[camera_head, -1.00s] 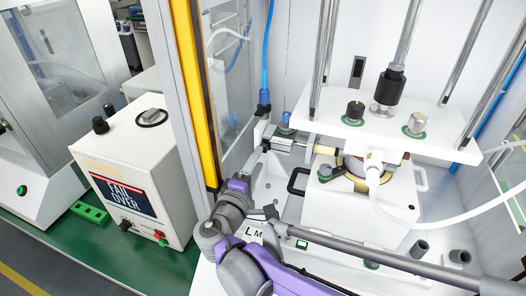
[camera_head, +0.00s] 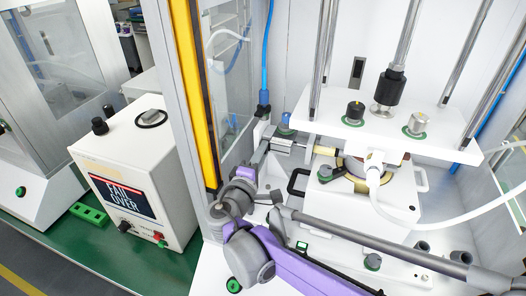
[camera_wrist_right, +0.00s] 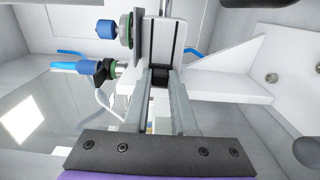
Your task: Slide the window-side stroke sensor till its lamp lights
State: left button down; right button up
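The horizontal cylinder (camera_head: 284,146) lies on the window side of the press, left of the white block, in the head view. In the right wrist view its slotted rail (camera_wrist_right: 163,35) runs up from the fingertips. A small black block (camera_wrist_right: 160,76), apparently the stroke sensor, sits at the rail's lower end between the fingertips of my right gripper (camera_wrist_right: 160,84). The fingers stand apart, one on each side of it; firm contact cannot be made out. In the head view my right gripper (camera_head: 258,158) is at the cylinder's left end. No lit lamp shows. My left gripper is out of view.
The yellow-edged door post (camera_head: 193,95) stands close left of my right wrist. The white press plate (camera_head: 385,128) with its rods rises to the right. A blue fitting (camera_wrist_right: 106,28) and white bracket (camera_wrist_right: 225,75) flank the rail. A black handle (camera_head: 296,181) is near.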

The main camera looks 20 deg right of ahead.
grip_shut()
jog(key=shift+s+d, duration=0.15)
jog(key=shift+d, duration=0.05)
dwell(0.3)
jog(key=o, duration=0.8)
grip_release()
